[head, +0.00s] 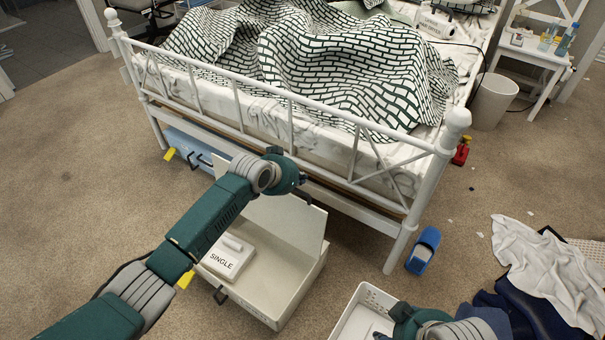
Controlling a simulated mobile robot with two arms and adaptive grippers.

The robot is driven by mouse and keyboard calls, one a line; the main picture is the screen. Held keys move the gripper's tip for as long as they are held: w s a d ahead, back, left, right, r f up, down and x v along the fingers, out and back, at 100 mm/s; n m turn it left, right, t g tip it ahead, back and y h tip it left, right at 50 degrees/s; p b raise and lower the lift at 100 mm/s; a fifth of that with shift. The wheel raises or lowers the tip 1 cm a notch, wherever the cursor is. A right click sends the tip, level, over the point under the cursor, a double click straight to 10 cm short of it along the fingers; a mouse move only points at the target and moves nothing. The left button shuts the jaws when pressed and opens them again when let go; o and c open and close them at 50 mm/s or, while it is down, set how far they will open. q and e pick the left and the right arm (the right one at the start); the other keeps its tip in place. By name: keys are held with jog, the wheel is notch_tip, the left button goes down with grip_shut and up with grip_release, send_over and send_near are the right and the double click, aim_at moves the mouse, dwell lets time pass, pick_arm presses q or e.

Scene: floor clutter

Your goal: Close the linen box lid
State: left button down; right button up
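The linen box, a white box (282,297), stands on the carpet in front of the bed's foot. Its lid (302,226) stands raised along the far side, so the box is open. A white folded item labelled "SINGLE" (228,259) shows inside at the left. My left arm crosses over the box's left part and hides some of it. My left gripper (302,190) is in front of the lid's upper part; I cannot tell if it touches the lid, and its fingers are too small and dark to read. My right gripper (384,336) is at the bottom edge, mostly hidden, over a white basket.
The white bed frame (290,118) stands close behind the lid. The white basket (356,306) is right of the box. A blue slipper-like item (424,250), dark clothes (535,302) and a white cloth (545,262) lie to the right. The carpet at left is mostly clear.

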pick_arm(q)
jog(key=shift+s+a+f, duration=0.1)
jog(key=shift+s+a, duration=0.3)
jog(key=shift+s, duration=0.2)
